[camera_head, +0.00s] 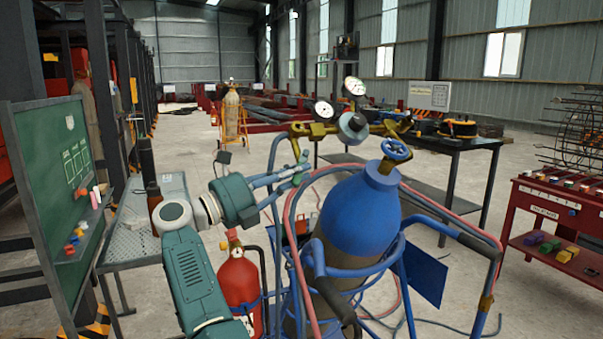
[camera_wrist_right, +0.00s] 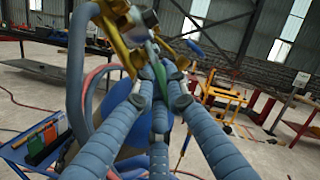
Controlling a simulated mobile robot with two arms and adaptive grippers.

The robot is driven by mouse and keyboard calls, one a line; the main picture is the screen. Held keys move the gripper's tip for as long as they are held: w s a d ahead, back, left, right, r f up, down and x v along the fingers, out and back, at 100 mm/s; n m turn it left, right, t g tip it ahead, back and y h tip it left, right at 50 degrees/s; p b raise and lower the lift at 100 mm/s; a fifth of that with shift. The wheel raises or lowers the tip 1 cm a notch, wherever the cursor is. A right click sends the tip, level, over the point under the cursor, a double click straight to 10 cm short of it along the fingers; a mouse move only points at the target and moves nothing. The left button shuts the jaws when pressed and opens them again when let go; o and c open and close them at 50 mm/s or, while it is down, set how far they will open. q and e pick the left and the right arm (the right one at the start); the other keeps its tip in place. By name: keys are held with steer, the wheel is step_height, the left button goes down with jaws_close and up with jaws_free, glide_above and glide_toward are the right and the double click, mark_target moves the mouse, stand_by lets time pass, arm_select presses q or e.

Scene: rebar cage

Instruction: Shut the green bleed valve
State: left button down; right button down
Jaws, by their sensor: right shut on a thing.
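The brass regulator assembly (camera_head: 322,129) with two round gauges sits above the blue-topped gas cylinder (camera_head: 358,215). My right gripper (camera_head: 298,172) reaches in from the left, its fingers at the lower left end of the brass fitting. In the right wrist view the blue-grey fingers (camera_wrist_right: 160,88) close around the small green valve handle (camera_wrist_right: 171,69), just below the brass fitting (camera_wrist_right: 122,30). Part of the handle is hidden by the fingers, so its exact angle is hard to tell. My left gripper is not in view.
Blue and red hoses and the blue cart frame (camera_head: 467,232) surround the cylinder closely. A red extinguisher (camera_head: 238,281) stands to its left. A green board (camera_head: 62,175) is at far left. A red cart (camera_head: 560,220) is at the right.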

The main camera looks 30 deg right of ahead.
steer(key=shift+f, duration=0.1)
stand_by(0.4)
steer(key=c, duration=2)
jaws_free()
